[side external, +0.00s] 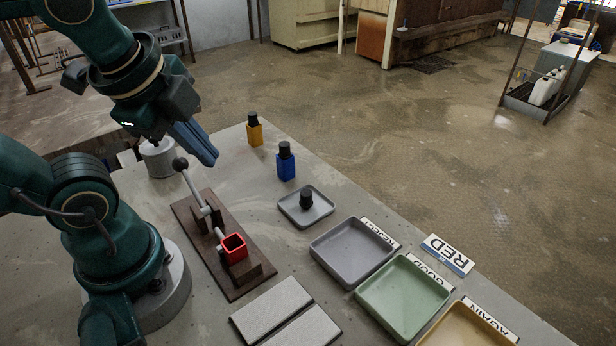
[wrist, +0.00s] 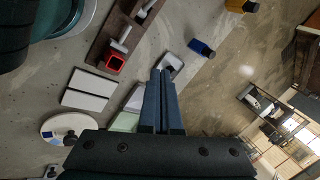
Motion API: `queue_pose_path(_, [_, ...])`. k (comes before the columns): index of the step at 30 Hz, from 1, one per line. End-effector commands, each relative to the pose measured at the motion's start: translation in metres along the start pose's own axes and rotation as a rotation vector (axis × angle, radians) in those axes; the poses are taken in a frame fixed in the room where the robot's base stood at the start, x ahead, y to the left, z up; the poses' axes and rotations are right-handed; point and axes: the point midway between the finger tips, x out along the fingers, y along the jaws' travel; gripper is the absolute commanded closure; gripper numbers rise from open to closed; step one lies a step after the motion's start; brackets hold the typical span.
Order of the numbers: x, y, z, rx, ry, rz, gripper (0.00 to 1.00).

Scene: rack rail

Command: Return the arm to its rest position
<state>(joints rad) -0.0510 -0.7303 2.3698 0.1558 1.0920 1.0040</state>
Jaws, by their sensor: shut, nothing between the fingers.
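My gripper (side external: 208,158) is shut and empty, held in the air above the table, near the black ball end of the lever on the brown rack (side external: 238,290). In the wrist view its closed fingers (wrist: 161,72) point away from the camera over the table. A red open-topped block (side external: 234,247) sits on the rack, and also shows in the wrist view (wrist: 115,64). A yellow bottle (side external: 255,133) and a blue bottle (side external: 286,166), both with black caps, stand upright on the table. A small black cap-like piece (side external: 306,197) lies in the small grey tray (side external: 290,213).
A grey tray (side external: 345,279), a green tray (side external: 400,298) and a tan tray (side external: 462,330) line the table's right side with labels. A RED sign (side external: 447,254) lies beyond them. Two pale slabs (side external: 271,309) lie in front. A white round object (side external: 158,160) stands behind my gripper.

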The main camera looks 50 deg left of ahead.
Motion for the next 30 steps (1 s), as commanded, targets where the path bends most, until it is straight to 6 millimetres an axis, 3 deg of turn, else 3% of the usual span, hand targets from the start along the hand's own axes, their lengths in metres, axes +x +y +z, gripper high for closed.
queue_pose_path(6, [0.008,0.017,-0.025,-0.535,0.109,0.058,1.0])
queue_pose_path(12, [0.011,0.018,-0.035,-0.911,0.15,0.097,1.0])
queue_pose_path(18, [0.01,0.015,-0.037,-1.033,0.159,0.102,1.0])
queue_pose_path(30, [0.01,0.015,-0.037,-1.034,0.158,0.102,1.0])
